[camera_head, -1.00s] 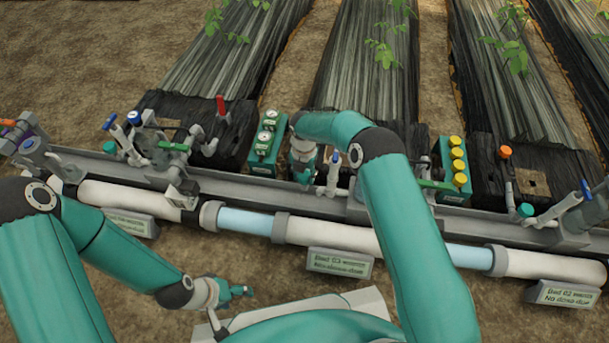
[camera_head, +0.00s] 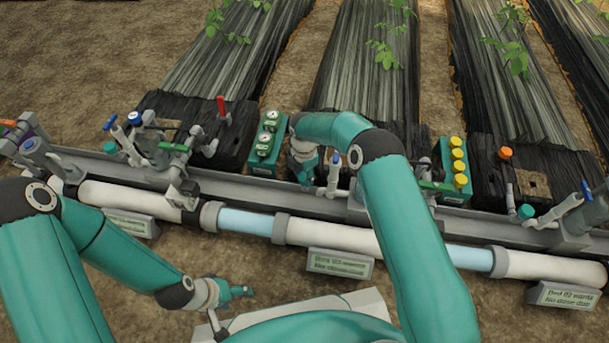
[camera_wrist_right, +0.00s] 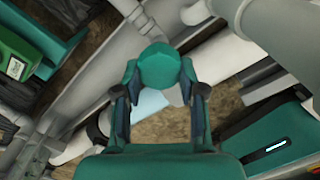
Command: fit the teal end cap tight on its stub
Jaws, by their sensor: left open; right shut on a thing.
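The teal end cap (camera_wrist_right: 158,66) sits between the fingertips of my right gripper (camera_wrist_right: 160,84) in the right wrist view. The right gripper is shut on it. A grey pipe end (camera_wrist_right: 158,22) shows just beyond the cap; I cannot tell how far the cap is seated on it. In the head view my right gripper (camera_head: 306,172) points down at the grey rail beside the blue-handled valve, and the held cap is hidden. My left gripper (camera_head: 238,292) is open and empty, low over the ground in front of the white pipe.
A green gauge box (camera_head: 267,143) stands left of my right gripper. A blue-handled valve (camera_head: 335,172) is close on its right. A box with yellow caps (camera_head: 455,165) stands further right. The grey rail (camera_head: 250,190) and white pipe (camera_head: 330,237) run across. Bare soil lies in front.

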